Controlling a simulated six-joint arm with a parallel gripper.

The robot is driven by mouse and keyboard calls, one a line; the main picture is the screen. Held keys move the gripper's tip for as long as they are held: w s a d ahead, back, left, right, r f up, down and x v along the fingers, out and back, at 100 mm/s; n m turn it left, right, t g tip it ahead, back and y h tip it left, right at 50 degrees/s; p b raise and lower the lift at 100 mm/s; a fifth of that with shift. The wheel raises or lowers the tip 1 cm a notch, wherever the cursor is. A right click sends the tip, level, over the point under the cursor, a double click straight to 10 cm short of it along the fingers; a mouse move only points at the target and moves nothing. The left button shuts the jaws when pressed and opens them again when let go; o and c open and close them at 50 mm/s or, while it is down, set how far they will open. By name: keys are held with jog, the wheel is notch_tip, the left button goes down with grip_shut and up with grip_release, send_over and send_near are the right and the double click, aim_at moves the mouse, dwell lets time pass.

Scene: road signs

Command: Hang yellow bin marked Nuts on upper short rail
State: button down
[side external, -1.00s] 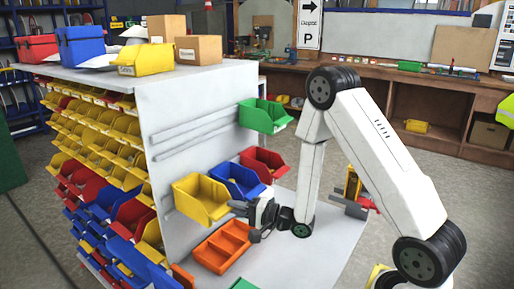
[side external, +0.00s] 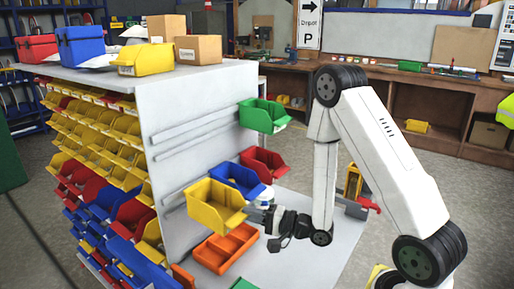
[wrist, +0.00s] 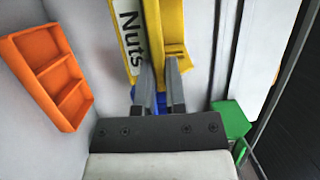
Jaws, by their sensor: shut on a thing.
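The yellow bin marked Nuts (side external: 213,213) is held off the grey panel, in front of the lower rail (side external: 173,199). Its white Nuts label shows in the wrist view, on the bin's front (wrist: 130,42). My gripper (side external: 256,214) is shut on the bin's edge; its fingers (wrist: 160,80) meet the yellow wall beside the label. Two parallel rails (side external: 190,135) run across the upper panel, their left and middle stretch bare. A green bin (side external: 262,115) is at their right end.
A blue bin (side external: 237,180) and a red bin (side external: 264,163) are close behind the yellow bin. An orange divided tray (side external: 225,248) lies below on the grey base shelf (side external: 300,262). Boxes stand on the unit's top. The space before the upper rails is clear.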

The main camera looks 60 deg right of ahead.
jog(key=shift+d+r, duration=0.1)
jog(key=shift+r, duration=0.05)
dwell(0.4)
jog(key=s+d+r, duration=0.2)
jog(key=d+r, duration=0.5)
jog(key=r, duration=0.2)
jog(key=s+d+r, duration=0.3)
jog(key=d+r, duration=0.3)
jog(key=r, duration=0.3)
jog(key=shift+d+r, duration=0.3)
jog(key=shift+d, duration=0.1)
jog(key=shift+w, duration=0.2)
jog(key=w, duration=0.9)
jog(key=shift+w+f, duration=0.15)
jog(key=shift+w, duration=0.1)
dwell(0.7)
jog(key=shift+f, duration=0.95)
dwell(1.0)
